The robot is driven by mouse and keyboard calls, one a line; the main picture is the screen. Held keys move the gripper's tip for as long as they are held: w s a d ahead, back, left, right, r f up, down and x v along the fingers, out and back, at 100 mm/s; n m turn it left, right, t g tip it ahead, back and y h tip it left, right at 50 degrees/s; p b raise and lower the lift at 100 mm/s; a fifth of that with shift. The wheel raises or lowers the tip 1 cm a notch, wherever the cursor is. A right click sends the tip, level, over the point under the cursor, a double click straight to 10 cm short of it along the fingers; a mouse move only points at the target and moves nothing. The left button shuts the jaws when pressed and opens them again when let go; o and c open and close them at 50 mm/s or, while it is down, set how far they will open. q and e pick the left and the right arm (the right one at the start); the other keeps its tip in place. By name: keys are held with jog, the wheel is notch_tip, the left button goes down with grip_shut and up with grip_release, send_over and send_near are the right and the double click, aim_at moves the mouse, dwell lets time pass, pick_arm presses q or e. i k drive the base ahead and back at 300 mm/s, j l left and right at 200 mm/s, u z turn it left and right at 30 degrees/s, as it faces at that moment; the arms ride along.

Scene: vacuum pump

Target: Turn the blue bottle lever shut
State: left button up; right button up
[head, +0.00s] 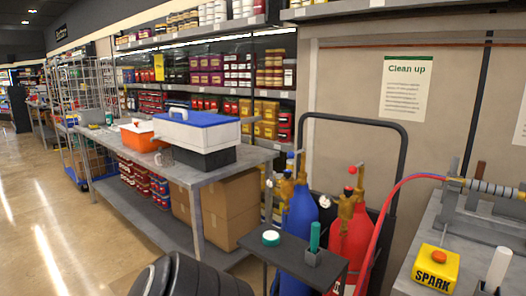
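The blue bottle (299,212) stands upright in the cart at centre right, beside the red bottle (351,238). A brass valve fitting (285,188) sits at the top of the blue bottle. A small blue part (290,157) shows above that fitting; it may be the lever, but it is too small to tell its shape or its angle. A similar brass valve (350,203) with a red knob (352,170) tops the red bottle. The lower blue bottle is hidden behind a small dark shelf. Neither of my grippers is in view.
The dark shelf (282,252) in front of the bottles bears a round tin (271,238) and a green stick in a holder. The cart's black handle (357,119) arches behind. A red hose (389,205) runs right. Floor at left is clear.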

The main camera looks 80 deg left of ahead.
aim_at(290, 155)
jog(key=u, duration=2.25)
